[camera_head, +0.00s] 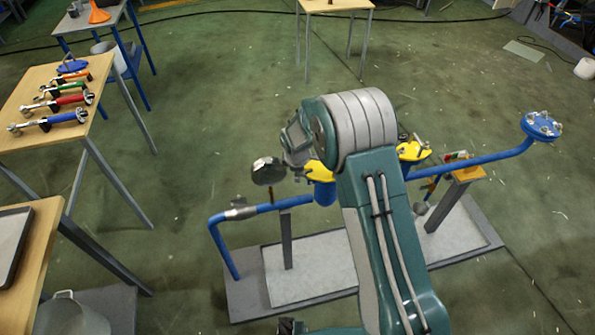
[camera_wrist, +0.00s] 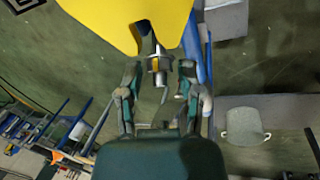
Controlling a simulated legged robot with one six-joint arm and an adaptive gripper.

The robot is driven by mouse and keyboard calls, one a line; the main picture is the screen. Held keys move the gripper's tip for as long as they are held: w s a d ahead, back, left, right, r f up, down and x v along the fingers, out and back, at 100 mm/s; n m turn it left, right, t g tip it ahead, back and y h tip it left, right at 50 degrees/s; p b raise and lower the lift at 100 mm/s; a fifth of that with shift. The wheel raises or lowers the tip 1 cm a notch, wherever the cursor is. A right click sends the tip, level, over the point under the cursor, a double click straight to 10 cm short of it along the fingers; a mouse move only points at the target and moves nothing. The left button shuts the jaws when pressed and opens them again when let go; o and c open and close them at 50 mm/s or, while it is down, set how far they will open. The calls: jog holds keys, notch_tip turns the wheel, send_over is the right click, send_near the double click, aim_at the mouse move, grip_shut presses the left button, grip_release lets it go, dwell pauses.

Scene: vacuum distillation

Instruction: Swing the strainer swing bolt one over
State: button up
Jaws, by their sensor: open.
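In the wrist view a metal swing bolt (camera_wrist: 157,65) with a nut or collar hangs at a notch in the edge of a yellow flange (camera_wrist: 125,18). My gripper (camera_wrist: 160,70) is open, one finger on each side of the bolt, with gaps showing between them. In the head view a yellow flange (camera_head: 319,172) on a blue body shows left of my arm, and another yellow flange (camera_head: 413,151) shows right of it. My arm hides the middle of the pipework and my fingertips there. I cannot tell which flange the wrist view shows.
A blue pipe (camera_head: 478,161) runs along the grey base to a blue flange (camera_head: 540,125). A dark round gauge-like disc (camera_head: 268,170) stands close left of my wrist. A wooden table (camera_head: 30,95) with several wrenches is at left. Open green floor lies behind the pipework.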

grip_shut()
jog(key=shift+d+r+y, duration=0.2)
jog(key=shift+d+y, duration=0.1)
jog(key=shift+y, duration=0.3)
grip_release()
jog(key=shift+w, duration=0.1)
jog(key=v, duration=1.2)
jog(key=shift+w, duration=0.2)
